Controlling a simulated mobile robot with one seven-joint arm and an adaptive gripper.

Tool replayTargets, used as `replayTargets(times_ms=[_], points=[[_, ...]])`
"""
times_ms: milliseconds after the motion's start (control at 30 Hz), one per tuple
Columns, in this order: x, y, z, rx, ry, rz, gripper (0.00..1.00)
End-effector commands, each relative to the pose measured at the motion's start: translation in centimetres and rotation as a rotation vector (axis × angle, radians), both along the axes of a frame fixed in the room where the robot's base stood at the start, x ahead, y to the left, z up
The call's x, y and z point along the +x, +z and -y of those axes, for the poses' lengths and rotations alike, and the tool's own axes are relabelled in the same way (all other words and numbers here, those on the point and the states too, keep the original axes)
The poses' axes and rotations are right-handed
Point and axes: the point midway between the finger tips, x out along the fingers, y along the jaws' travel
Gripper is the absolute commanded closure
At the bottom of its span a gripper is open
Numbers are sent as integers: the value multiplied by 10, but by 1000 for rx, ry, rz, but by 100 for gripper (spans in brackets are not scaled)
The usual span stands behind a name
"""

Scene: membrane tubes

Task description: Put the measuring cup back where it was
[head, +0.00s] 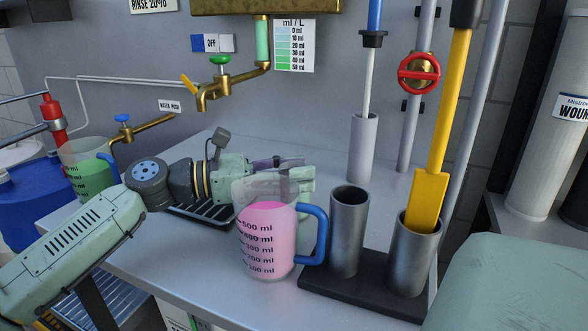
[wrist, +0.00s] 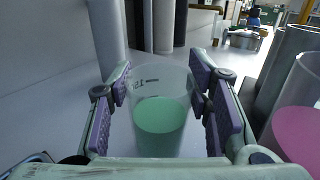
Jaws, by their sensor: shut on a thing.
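My gripper (head: 290,175) reaches to the right over the bench, just behind the pink jug in the head view. In the wrist view its purple-padded fingers (wrist: 163,88) are shut on a clear measuring cup (wrist: 161,115) with green liquid. The cup is upright between the pads. In the head view the held cup is mostly hidden behind the pink jug and the fingers. I cannot tell whether its base touches the bench. A jug of pink liquid (head: 265,235) with a blue handle stands in front; it also shows in the wrist view (wrist: 297,130).
Another jug with green liquid (head: 88,170) stands at the left by a brass tap (head: 135,127). A black drain grate (head: 200,213) lies under the gripper. Metal tubes (head: 349,230) in a dark base stand right of the pink jug. A brass tap (head: 215,93) hangs above.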

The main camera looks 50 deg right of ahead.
Motion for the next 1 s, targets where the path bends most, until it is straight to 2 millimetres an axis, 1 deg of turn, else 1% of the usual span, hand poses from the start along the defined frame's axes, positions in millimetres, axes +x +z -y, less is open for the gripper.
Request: replayTargets(times_ms=[233,267,533,800,933,1000], points=[[0,-5,0,-1,0,2,91],[0,-3,0,0,0,2,53],[0,-3,0,0,0,1,35],[0,-3,0,0,0,1,35],[0,3,0,1,0,0,35],[8,-1,-8,-2,3,-1,35]])
